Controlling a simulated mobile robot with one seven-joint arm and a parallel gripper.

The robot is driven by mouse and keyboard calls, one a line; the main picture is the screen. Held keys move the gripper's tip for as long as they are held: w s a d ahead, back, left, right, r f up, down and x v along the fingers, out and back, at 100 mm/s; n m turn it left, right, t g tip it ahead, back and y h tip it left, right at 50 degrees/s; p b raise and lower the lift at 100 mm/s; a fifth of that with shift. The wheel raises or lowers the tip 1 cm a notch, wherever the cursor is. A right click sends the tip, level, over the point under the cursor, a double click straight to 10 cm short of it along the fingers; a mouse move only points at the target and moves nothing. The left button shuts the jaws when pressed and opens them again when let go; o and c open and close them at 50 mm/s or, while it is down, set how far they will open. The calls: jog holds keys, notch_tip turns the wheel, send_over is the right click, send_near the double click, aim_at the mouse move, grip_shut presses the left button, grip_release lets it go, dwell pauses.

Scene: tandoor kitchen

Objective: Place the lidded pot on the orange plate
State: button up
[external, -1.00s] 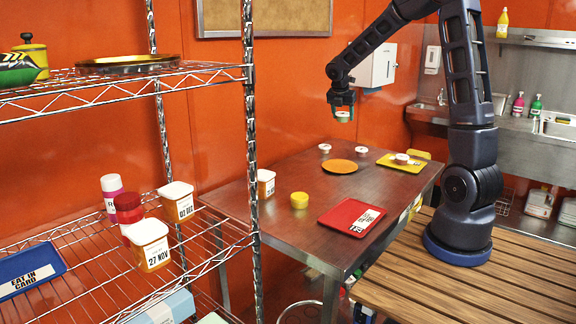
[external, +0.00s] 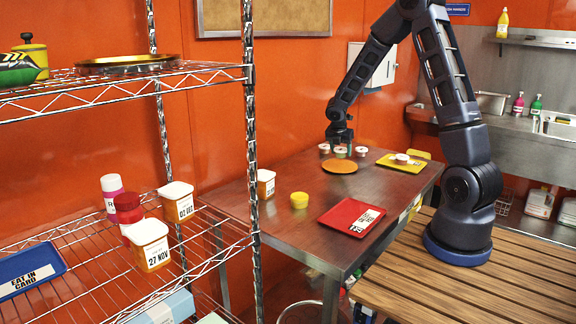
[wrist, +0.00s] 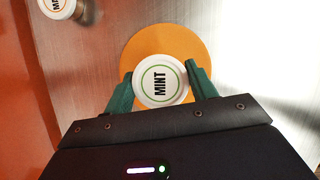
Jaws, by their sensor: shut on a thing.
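A small lidded pot (wrist: 160,84) with a white lid marked MINT and a green ring sits between the green fingers of my gripper (wrist: 160,88). In the external view, my gripper (external: 340,142) points down with the pot (external: 340,153) at its tip. The flat round orange plate (external: 339,167) lies on the metal table. In the wrist view, the pot appears over the orange plate (wrist: 165,40), with the plate showing around it. The pot seems low over the far part of the plate; I cannot tell whether they touch.
Similar white-lidded pots stand left (external: 324,148) and right (external: 361,151) of the held one. A yellow tub (external: 299,200), red tray (external: 345,216) and white-lidded container (external: 266,183) are nearer. Table (external: 255,222) has bare room in front.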

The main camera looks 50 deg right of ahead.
jog(key=shift+f, duration=2)
jog(key=shift+f, duration=0.1)
jog(key=o, duration=1)
jog(key=s+a+r+m, duration=0.3)
jog(key=s+a+r, duration=0.15)
jog(key=r, duration=0.55)
jog(key=s+a+r+m, duration=0.25)
jog(key=a+r, duration=0.25)
jog(key=r, duration=0.5)
jog(key=s+a+r+m+t+y, duration=0.1)
jog(key=s+a+r+m, duration=0.2)
jog(key=s+a+m, duration=0.2)
jog(key=s+a+r+m+t+y, duration=0.1)
jog(key=s+a+r+m, duration=0.3)
jog(key=s, duration=0.8)
jog(key=s+a+r+m+t+y, duration=0.1)
jog(key=s+a+r+m+y, duration=0.1)
jog(key=s+a+m, duration=0.3)
jog(key=shift+s+a+r+m+t, duration=0.1)
jog(key=shift+s+r, duration=0.2)
jog(key=shift+s, duration=0.3)
jog(key=shift+s+a+r+m+t, duration=0.15)
jog(key=shift+s+r, duration=0.15)
jog(key=shift+s, duration=0.25)
jog(key=shift+s+a+r+m+t, duration=0.1)
jog(key=shift+s+r, duration=0.2)
jog(key=shift+s, duration=0.3)
